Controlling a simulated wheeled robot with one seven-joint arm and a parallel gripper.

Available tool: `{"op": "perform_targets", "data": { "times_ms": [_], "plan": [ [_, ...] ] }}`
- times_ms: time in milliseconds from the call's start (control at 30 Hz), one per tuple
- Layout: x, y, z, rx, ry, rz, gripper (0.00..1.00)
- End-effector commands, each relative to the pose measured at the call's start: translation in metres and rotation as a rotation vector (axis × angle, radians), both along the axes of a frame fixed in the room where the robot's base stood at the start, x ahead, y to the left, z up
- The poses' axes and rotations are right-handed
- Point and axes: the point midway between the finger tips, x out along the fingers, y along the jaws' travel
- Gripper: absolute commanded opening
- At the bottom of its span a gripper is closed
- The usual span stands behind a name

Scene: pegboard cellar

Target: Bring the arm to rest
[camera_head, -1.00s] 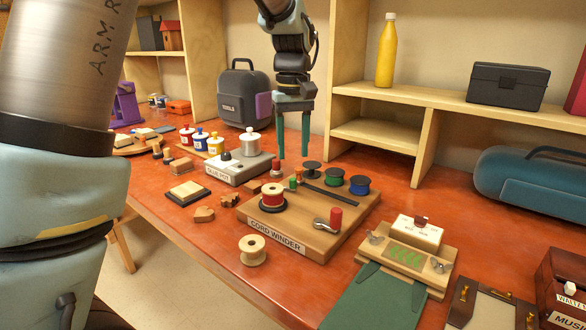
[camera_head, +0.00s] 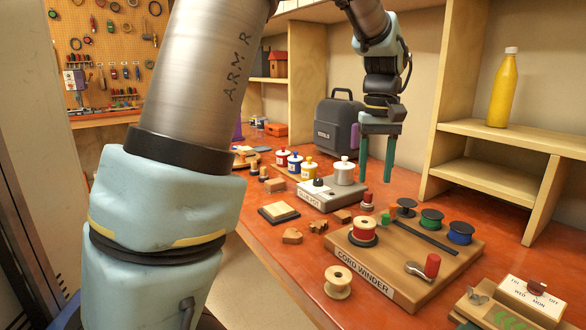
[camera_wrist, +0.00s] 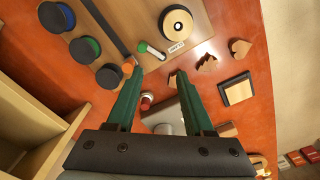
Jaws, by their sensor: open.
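My gripper (camera_head: 377,160) hangs above the orange-red workbench (camera_head: 290,232), pointing down, its two green fingers apart with nothing between them. In the head view it appears above and behind the cord winder (camera_head: 345,262), a wooden board with a red spool (camera_head: 363,230) and several other spools. In the wrist view the open fingers (camera_wrist: 158,90) point over the bench, with the winder board at the top and the glue pot's grey base (camera_wrist: 170,112) partly hidden behind the fingers. My fingers touch nothing that I can see.
The glue pot unit (camera_head: 318,196) stands left of my gripper. A dark grey case (camera_head: 337,125) stands behind it. A wooden shelf (camera_head: 480,180) with a yellow bottle (camera_head: 503,88) rises at the right. An empty wooden spool (camera_head: 338,281) stands at the bench's front.

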Motion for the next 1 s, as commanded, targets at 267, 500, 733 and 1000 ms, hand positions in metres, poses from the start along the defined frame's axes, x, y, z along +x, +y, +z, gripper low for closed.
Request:
{"op": "perform_targets", "data": {
  "times_ms": [267,500,733,1000],
  "plan": [
    [0.005,0.162,-0.066,-0.024,-0.051,0.04,0.52],
    [-0.042,0.261,-0.111,-0.018,-0.107,0.042,0.52],
    [-0.068,0.289,-0.125,-0.009,-0.13,0.038,0.52],
    [-0.069,0.29,-0.126,-0.009,-0.13,0.035,0.52]
  ]
}}
